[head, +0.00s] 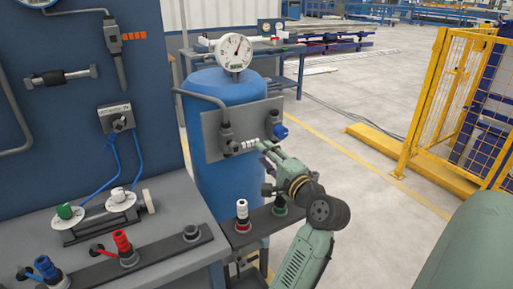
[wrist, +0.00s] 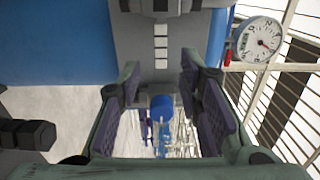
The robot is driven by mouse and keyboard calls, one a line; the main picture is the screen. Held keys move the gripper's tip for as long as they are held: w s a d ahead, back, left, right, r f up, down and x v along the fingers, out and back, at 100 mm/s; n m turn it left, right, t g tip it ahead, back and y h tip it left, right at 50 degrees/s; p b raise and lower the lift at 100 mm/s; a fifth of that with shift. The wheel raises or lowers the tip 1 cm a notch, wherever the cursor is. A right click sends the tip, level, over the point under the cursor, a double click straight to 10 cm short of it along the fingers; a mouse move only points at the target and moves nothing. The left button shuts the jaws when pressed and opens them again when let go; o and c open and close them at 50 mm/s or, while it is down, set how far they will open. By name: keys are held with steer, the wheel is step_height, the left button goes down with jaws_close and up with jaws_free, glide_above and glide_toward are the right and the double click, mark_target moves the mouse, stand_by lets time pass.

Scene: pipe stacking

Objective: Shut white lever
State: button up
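A white ribbed lever (head: 250,144) sits horizontally on the grey panel in front of the blue tank. In the wrist view it appears as a ribbed white strip (wrist: 161,45) at top centre, beyond my fingers. My gripper (head: 266,152) is close to the panel, just right of and slightly below the white lever. In the wrist view its fingers (wrist: 165,100) are spread apart, with nothing seen clamped between them. A blue lever (head: 281,131) is on the same panel at right; a blue end (wrist: 161,105) shows in the gap between the fingers. Contact cannot be told.
A gauge (head: 234,52) tops the blue tank (head: 222,95). The bench at left bears red, blue, green and white-topped valves. A yellow fence (head: 440,90) stands right, beyond open floor.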

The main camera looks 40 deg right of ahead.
steer(key=v, duration=0.4)
stand_by(0.5)
